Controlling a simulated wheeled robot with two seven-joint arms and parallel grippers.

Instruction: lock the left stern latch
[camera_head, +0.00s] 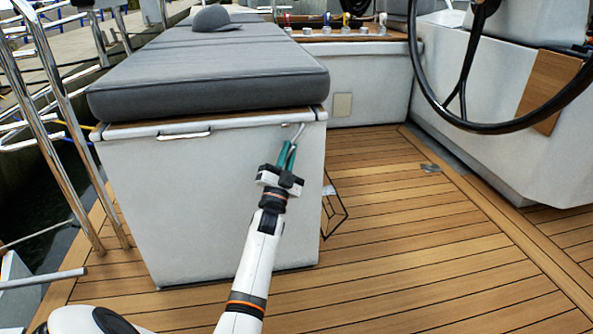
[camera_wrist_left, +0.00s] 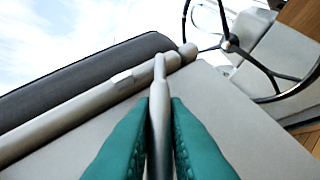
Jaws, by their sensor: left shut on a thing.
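The left stern latch (camera_head: 298,133) is a thin metal lever at the upper right of the white locker's front face, just under the lid edge. My left gripper (camera_head: 287,155) is at the latch, its teal fingers pointing up. In the left wrist view the fingers of my left gripper (camera_wrist_left: 159,112) are shut on the grey latch lever (camera_wrist_left: 160,75), one on each side. The lever runs up between them to a thicker rail-like part. The lower part of the lever is partly hidden by the fingers. My right gripper is not in view.
The white locker (camera_head: 210,210) carries a grey cushion (camera_head: 220,75) and has a metal handle (camera_head: 183,135) at its front edge. Metal railings (camera_head: 60,110) stand at left. A black steering wheel (camera_head: 470,120) is at right. The wooden deck (camera_head: 400,240) is mostly clear.

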